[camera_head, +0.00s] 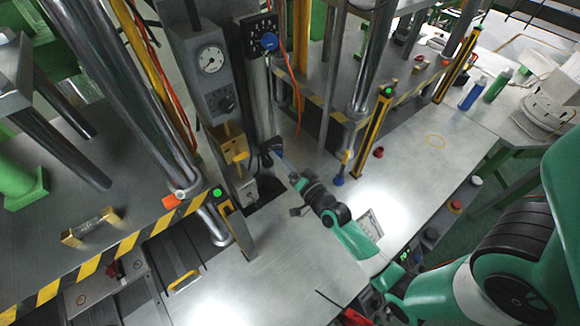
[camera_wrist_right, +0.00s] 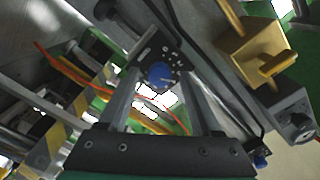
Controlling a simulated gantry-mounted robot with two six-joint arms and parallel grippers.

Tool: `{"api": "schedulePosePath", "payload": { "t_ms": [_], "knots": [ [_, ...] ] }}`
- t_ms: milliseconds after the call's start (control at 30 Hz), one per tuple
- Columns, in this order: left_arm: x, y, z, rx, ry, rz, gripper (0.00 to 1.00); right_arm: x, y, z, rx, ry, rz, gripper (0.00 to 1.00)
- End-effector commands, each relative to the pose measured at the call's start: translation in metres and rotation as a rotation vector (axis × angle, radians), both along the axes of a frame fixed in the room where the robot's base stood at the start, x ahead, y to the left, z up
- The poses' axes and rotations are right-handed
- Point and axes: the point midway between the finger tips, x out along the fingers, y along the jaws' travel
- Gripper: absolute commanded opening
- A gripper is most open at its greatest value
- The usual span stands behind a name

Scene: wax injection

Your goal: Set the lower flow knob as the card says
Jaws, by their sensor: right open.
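My right gripper (camera_head: 281,158) reaches in from the lower right to the foot of the grey post in the head view. In the right wrist view its two fingers (camera_wrist_right: 160,88) stand apart, one on each side of a blue knob (camera_wrist_right: 160,77). The knob sits on a dark dial plate (camera_wrist_right: 146,54) with white marks. I cannot tell whether the fingers touch it. Another blue knob (camera_head: 269,41) sits higher on the post, on a dark marked plate. A pale printed card (camera_head: 370,223) lies partly behind my right arm; its text is too small to read. My left gripper does not show.
A gauge (camera_head: 210,59) is on the grey column. Orange hoses hang by the post. The bench front (camera_head: 270,285) is clear.

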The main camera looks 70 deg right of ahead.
Motion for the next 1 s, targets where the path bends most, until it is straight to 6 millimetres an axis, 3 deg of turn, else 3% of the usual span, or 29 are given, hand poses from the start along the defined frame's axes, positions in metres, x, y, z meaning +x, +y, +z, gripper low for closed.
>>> {"api": "schedulePosePath", "payload": {
  "t_ms": [500, 1000],
  "knots": [
    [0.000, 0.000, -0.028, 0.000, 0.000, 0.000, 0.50, -0.088, 0.054, -0.004, 0.002, 0.001, -0.001, 0.65],
    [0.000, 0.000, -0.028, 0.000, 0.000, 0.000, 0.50, -0.094, 0.058, 0.000, 0.000, 0.000, 0.000, 0.65]
  ]
}}
